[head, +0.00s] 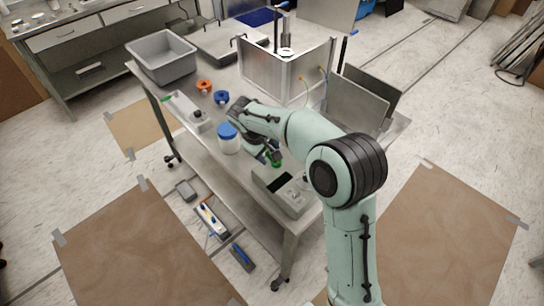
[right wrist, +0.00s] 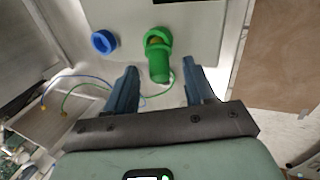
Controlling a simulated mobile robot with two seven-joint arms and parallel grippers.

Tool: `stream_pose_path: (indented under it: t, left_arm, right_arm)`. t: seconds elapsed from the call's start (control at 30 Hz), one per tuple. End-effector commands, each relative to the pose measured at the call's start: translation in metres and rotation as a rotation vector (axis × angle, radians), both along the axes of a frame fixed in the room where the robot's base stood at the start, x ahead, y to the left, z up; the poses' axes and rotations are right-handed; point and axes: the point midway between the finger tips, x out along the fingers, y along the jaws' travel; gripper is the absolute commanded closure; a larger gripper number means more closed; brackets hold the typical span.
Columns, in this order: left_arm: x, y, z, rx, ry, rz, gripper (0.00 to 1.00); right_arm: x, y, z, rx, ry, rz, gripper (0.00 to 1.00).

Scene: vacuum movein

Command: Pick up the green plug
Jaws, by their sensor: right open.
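The green plug (right wrist: 158,58) shows in the right wrist view, with a round opening at one end and a thick cylindrical body. Its body lies between the finger ends of my right gripper (right wrist: 163,80), with a visible gap on each side. The fingers are apart and hold nothing. In the head view my right gripper (head: 265,151) is low over the cart top, and only a small green part of the plug (head: 277,164) shows beside it. My left gripper is not in view.
A blue-lidded jar (head: 229,144) stands close left of the right gripper. A grey device with a dark screen (head: 293,199) is at the near end. Orange (head: 204,86) and blue (head: 222,97) plugs, a grey bin (head: 162,60) and a metal chamber (head: 268,72) are farther back.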

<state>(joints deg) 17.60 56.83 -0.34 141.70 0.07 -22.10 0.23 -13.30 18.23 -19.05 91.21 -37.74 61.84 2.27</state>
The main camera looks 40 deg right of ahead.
Motion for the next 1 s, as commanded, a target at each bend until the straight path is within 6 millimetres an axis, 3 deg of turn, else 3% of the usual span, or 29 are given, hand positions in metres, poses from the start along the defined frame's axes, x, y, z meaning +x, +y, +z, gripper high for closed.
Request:
stream_pose_path:
  t: [0.27,0.4,0.43,0.77,1.0]
  left_arm:
    - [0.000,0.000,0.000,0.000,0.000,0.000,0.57]
    - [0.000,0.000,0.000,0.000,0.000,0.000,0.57]
    - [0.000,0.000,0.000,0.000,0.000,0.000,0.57]
    - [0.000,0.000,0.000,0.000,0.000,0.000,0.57]
    - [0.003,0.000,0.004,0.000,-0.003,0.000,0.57]
  right_arm:
    - [0.000,-0.001,-0.002,0.000,-0.002,0.000,0.49]
    - [0.000,-0.001,-0.002,0.000,-0.002,0.001,0.95]
    - [0.000,-0.001,-0.002,0.000,-0.002,0.001,1.00]
    - [0.001,-0.001,0.000,0.000,-0.002,0.000,1.00]
    - [0.002,-0.001,0.021,0.001,-0.006,0.001,1.00]
